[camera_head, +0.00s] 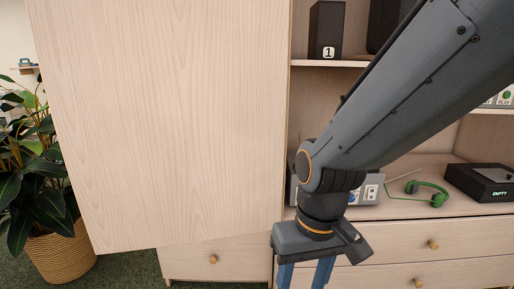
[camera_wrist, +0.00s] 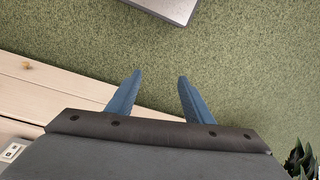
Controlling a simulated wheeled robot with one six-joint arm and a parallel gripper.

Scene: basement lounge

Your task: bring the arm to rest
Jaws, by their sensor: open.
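My gripper (camera_head: 305,274) hangs at the end of my dark grey arm in front of the wooden cabinet, its blue fingers pointing down and cut off by the lower picture edge. In the wrist view my gripper (camera_wrist: 158,82) shows its two blue fingers spread apart with nothing between them. Green carpet lies beyond the fingertips. The arm hides part of the cabinet's shelves and part of a grey device (camera_head: 369,190) on the counter.
A large open wooden door (camera_head: 165,120) stands left of my arm. Drawers (camera_head: 400,240) lie below the counter. Green headphones (camera_head: 437,193) and a black box (camera_head: 484,180) sit on the counter at right. A black box marked 1 (camera_head: 326,28) stands on a shelf. A potted plant (camera_head: 40,190) stands left.

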